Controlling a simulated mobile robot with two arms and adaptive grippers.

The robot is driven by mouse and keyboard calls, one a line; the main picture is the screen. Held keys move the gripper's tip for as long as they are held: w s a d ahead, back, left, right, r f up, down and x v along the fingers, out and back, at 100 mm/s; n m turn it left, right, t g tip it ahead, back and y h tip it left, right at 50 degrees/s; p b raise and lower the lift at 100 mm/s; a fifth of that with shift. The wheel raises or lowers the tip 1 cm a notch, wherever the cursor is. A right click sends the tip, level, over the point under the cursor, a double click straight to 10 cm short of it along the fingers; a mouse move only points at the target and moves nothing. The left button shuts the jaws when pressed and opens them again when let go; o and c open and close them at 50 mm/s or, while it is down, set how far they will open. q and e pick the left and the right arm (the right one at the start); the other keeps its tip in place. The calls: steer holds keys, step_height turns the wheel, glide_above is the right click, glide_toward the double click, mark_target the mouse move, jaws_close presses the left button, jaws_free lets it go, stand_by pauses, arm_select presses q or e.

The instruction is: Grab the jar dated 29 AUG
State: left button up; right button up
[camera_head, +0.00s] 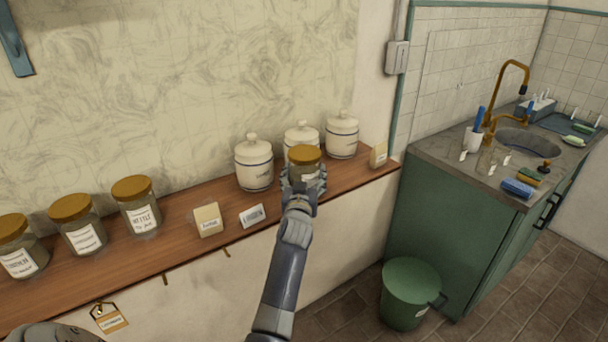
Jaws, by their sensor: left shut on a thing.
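My left gripper (304,184) is shut on a glass jar with an orange-brown lid (305,154), in front of the white canisters. The jar is upright. My fingers cover most of its lower part, and the date on its label cannot be read. It is too hidden to tell whether its base touches the shelf. Three similar lidded jars stand on the wooden shelf (180,225) at the left: one at the far left (20,247), one beside it (78,226), and one nearer the middle (136,207). Their labels have small writing that I cannot read for certain. My right gripper is not in view.
Three white lidded canisters (254,164) stand behind the held jar. Small cards (208,220) stand on the shelf, and a tag (108,318) hangs below its edge. A green bin (411,293) stands by the green sink cabinet (440,220) at the right.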

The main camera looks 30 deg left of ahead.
arm_select(q)
steer(key=shift+f, duration=0.35)
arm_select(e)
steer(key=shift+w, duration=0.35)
arm_select(q)
steer(key=shift+r, duration=0.45)
step_height(320, 180, up, 2)
steer(key=shift+s+a+r+b, duration=0.15)
steer(key=shift+r+b, duration=0.1)
steer(key=shift+b, duration=0.3)
steer(key=s+d+r+b, duration=0.1)
steer(key=s+d+b, duration=0.1)
steer(key=s, duration=1.3)
steer(key=shift+s+r, duration=0.25)
steer(key=shift+r, duration=0.15)
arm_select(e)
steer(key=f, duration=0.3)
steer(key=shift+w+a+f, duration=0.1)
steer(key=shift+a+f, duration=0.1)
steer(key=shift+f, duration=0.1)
